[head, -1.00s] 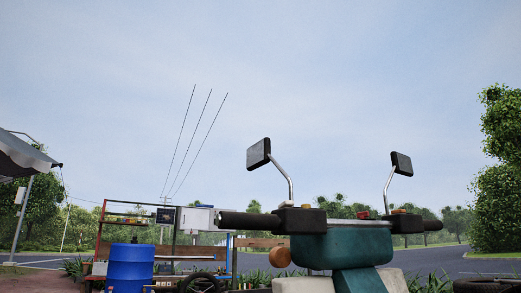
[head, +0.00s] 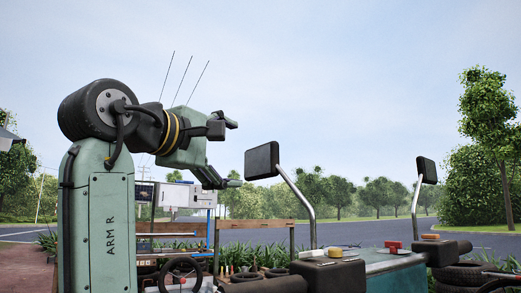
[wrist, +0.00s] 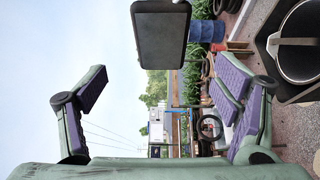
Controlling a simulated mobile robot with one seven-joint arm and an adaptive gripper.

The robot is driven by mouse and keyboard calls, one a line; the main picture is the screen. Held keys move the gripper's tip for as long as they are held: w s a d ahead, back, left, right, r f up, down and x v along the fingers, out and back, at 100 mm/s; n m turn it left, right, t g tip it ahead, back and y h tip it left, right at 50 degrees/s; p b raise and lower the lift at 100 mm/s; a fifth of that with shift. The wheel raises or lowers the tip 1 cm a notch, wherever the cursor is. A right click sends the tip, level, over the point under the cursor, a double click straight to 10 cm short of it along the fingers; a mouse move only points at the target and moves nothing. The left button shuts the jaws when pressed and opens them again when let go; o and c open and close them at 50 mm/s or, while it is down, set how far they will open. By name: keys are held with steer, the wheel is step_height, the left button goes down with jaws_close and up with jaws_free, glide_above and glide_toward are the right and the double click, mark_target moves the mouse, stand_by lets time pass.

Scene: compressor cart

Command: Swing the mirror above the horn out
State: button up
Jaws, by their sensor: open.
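Two dark rectangular mirrors stand on bent metal stems above the cart's handlebar. The left mirror (head: 262,160) is above the left grip block (head: 328,275); the right mirror (head: 427,170) is farther away. The orange bulb seen under the left side of the bar earlier is out of view now. My gripper (head: 232,153) is open and empty, just left of the left mirror and apart from it in the head view. In the wrist view a mirror (wrist: 160,38) shows ahead, between and above the spread purple-padded fingers (wrist: 165,85).
The teal handlebar body (head: 390,260) lies below the mirrors. A rack with a white box (head: 183,195) stands behind my arm.

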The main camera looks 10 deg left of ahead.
mark_target(258, 162)
steer(key=p+x, duration=0.3)
steer(key=x, duration=0.8)
steer(key=shift+s+d+f+p, duration=0.1)
steer(key=shift+d+p, duration=0.05)
steer(key=shift+p, duration=0.2)
steer(key=shift+c, duration=0.4)
steer(key=shift+s, duration=0.1)
steer(key=c, duration=1.6)
